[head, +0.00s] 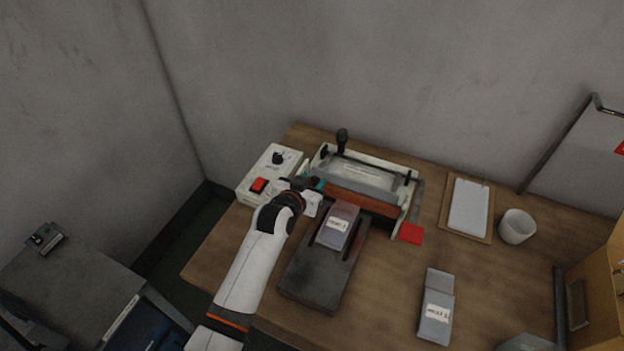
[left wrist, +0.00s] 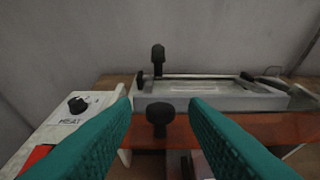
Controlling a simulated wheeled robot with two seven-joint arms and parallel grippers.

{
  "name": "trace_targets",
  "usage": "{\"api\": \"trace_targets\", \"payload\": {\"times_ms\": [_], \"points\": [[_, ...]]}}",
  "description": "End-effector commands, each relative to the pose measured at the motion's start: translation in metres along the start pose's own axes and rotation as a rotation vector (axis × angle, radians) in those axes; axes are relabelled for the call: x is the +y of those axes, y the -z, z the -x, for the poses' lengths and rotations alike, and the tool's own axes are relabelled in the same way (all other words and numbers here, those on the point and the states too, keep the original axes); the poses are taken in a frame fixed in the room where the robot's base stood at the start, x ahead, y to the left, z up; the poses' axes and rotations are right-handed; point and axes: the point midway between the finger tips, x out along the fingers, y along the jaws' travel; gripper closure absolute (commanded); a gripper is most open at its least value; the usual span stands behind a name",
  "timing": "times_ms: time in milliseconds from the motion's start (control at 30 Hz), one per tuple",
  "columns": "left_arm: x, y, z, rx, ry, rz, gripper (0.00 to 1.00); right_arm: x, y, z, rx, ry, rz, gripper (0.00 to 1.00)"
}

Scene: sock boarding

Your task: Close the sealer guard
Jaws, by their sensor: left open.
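The sealer (head: 362,173) stands at the back of the wooden table; it is a pale frame with a black-knobbed lever (head: 342,138) at its back left. Its orange see-through guard (head: 362,201) spans the front, and it also shows in the left wrist view (left wrist: 250,129). My left gripper (head: 316,183) is at the guard's left end. In the left wrist view its teal fingers (left wrist: 160,112) are wide apart, with a black knob (left wrist: 160,118) between them in the picture; I see no contact. My right gripper is out of view.
A white control box (head: 270,172) with a dial and red switch stands left of the sealer. A labelled pouch (head: 338,228) lies on a dark stand (head: 310,282) in front. Another pouch (head: 437,308), a clipboard (head: 468,207) and a white cup (head: 516,227) lie to the right.

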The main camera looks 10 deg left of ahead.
Motion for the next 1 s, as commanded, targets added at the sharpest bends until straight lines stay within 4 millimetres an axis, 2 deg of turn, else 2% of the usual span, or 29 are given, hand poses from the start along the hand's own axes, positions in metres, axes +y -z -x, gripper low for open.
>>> {"api": "trace_targets", "payload": {"times_ms": [133,367,400,467,633,833,1000], "points": [[0.0,0.0,-0.007,0.0,0.0,0.0,0.6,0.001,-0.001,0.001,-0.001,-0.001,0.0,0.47],[0.0,0.0,-0.007,0.0,0.0,0.0,0.6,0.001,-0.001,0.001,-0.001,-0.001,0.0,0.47],[0.0,0.0,-0.007,0.0,0.0,0.0,0.61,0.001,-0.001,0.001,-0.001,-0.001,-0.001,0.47],[0.0,0.0,-0.007,0.0,0.0,0.0,0.71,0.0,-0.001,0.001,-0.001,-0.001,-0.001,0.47],[0.0,0.0,-0.007,0.0,0.0,0.0,0.99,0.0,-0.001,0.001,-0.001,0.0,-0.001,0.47],[0.0,0.003,-0.007,-0.011,0.0,0.0,1.0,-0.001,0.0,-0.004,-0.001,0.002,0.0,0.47],[-0.001,0.011,-0.007,-0.069,0.001,0.001,1.0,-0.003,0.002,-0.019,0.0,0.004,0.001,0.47]]}}
